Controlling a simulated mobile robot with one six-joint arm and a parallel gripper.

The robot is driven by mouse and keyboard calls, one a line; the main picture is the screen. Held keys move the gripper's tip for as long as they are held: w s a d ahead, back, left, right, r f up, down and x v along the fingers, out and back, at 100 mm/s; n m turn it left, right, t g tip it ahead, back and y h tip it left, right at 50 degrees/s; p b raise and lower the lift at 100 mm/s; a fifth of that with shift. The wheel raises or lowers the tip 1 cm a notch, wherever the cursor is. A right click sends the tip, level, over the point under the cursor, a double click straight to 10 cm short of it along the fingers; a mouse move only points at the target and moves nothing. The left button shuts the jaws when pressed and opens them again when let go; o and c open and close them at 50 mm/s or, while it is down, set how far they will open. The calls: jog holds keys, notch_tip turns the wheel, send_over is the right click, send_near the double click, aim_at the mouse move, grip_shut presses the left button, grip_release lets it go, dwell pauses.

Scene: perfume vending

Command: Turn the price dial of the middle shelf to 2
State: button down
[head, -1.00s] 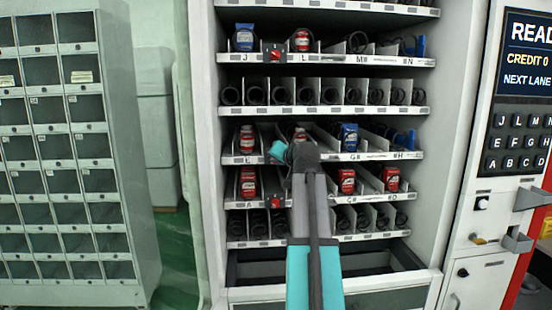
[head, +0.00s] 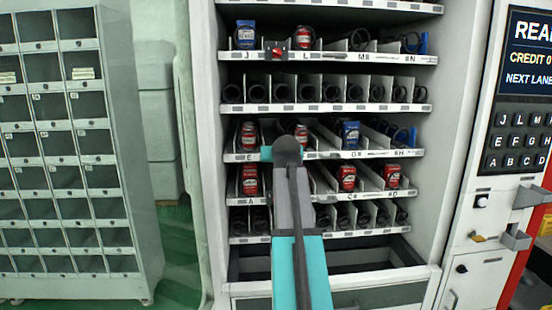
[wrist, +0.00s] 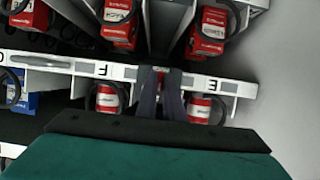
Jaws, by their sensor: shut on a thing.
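The middle shelf's white front rail (head: 375,154) carries the letters E, G and H in the head view. In the wrist view this rail (wrist: 226,87) shows E and F, tilted. The price dial (wrist: 161,70) sits on the rail between E and F, with a little red showing between my fingers. My gripper (wrist: 161,88) is shut on the dial, its dark fingers at the rail. The dial's number and pointer cannot be read. In the head view my arm hides the dial and the fingertips; only the teal gripper body (head: 267,153) shows.
Red cans (head: 249,135) and a blue box (head: 350,134) stand on the middle shelf. Another red dial (head: 276,52) is on a higher shelf. The keypad panel (head: 519,140) is at right, a locker cabinet (head: 70,150) at left. My arm covers part of the lower shelves.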

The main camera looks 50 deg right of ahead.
jog(key=shift+w+r, duration=0.15)
jog(key=shift+r, duration=0.3)
jog(key=c, duration=1.9)
grip_release()
jog(key=shift+o, duration=0.2)
jog(key=shift+f, duration=0.25)
jog(key=b+v, duration=0.1)
jog(key=v, duration=1.2)
jog(key=shift+s+a, duration=0.25)
jog(key=shift+s, duration=0.1)
jog(key=shift+r, duration=0.1)
